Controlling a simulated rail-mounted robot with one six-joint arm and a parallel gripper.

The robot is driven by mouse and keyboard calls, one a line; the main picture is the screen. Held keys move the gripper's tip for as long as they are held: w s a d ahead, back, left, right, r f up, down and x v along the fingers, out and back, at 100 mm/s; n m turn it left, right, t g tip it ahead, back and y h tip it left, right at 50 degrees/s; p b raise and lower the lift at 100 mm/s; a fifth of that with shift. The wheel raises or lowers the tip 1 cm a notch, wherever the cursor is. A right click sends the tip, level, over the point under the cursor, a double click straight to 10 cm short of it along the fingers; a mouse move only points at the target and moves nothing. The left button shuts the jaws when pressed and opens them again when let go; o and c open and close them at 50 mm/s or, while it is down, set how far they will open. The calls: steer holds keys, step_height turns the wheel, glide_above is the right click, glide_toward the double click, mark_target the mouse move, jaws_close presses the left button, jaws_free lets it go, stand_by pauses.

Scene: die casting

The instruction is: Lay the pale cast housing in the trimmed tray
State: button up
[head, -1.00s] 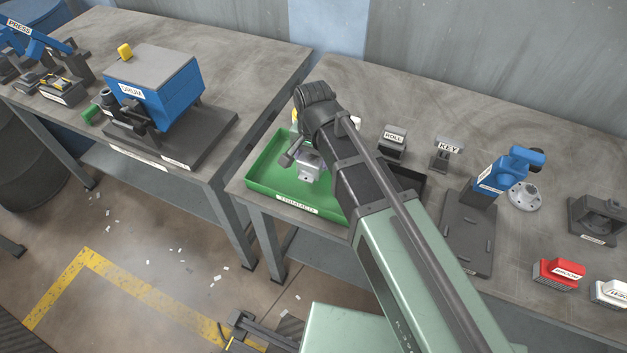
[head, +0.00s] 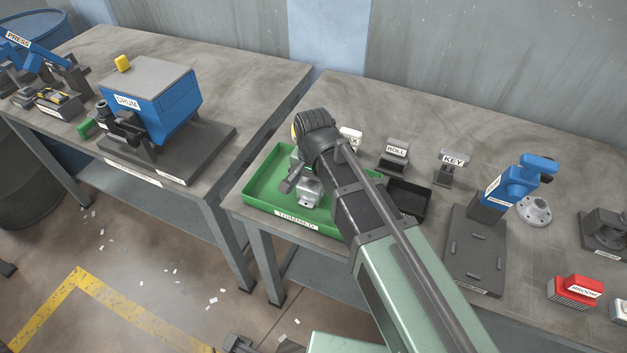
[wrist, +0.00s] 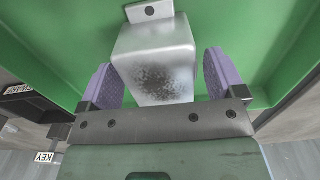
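The pale cast housing (head: 309,189) is inside the green trimmed tray (head: 262,203) in the head view, near the tray's front right part. In the wrist view the housing (wrist: 155,62) is a grey-white block with dark speckling and a small lug with a hole, seen against the green tray floor (wrist: 245,25). My gripper (wrist: 162,75) has its two purple fingers on either side of the housing, with narrow gaps showing, so it looks open. My wrist hides part of the housing and tray in the head view. Contact under the housing cannot be seen clearly.
A black bin (head: 412,201) stands right of the tray. Behind are the ROLL stand (head: 395,155) and KEY stand (head: 451,168). A blue fixture (head: 505,190) is farther right. The blue DRUM box (head: 160,103) stands on the left bench, across a gap.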

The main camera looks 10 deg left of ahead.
step_height(320, 180, up, 13)
steer(key=p, duration=1.3)
steer(key=s+d+n, duration=0.2)
steer(key=s+d, duration=0.1)
steer(key=d, duration=2.7)
steer(key=shift+s+f+b, duration=0.15)
steer(key=shift+f+b, duration=0.2)
